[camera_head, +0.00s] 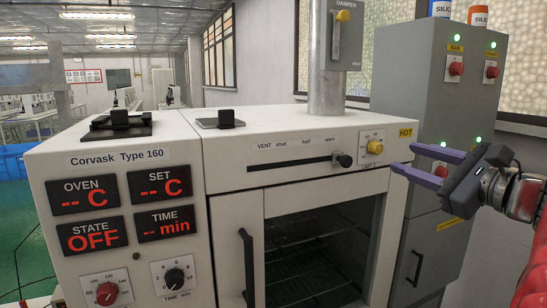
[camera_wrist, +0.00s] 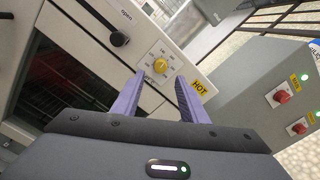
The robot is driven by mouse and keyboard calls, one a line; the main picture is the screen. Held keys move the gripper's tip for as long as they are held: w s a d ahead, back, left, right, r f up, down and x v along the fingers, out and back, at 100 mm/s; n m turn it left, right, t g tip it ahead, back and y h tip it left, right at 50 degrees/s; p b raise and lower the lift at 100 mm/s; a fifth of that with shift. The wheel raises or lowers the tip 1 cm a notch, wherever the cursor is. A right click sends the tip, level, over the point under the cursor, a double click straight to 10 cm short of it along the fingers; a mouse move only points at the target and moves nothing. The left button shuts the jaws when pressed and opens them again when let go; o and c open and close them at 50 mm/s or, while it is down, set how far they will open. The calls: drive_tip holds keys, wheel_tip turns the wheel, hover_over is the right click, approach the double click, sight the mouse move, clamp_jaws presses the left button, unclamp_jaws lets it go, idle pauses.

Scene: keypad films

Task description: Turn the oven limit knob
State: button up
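The limit knob appears to be the yellow knob (camera_head: 375,147) on a white dial plate at the right of the oven's upper front panel. The small label below it is hard to read. In the wrist view the yellow knob (camera_wrist: 160,65) sits ahead of the gap between my fingertips. My gripper (camera_head: 401,157) has two purple fingers, spread apart and empty, pointing left toward the knob from the right. In the wrist view my gripper (camera_wrist: 161,76) is also open. The fingers look short of the knob, with no contact visible.
A black vent slider (camera_head: 343,160) sticks out left of the knob. A yellow HOT label (camera_head: 405,133) is to its right. A red knob (camera_head: 106,293) is on the oven's lower left. A grey cabinet (camera_head: 425,75) with red knobs stands right of the oven, behind my gripper.

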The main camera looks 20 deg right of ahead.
drive_tip(key=s, duration=0.5)
drive_tip(key=shift+s, duration=0.3)
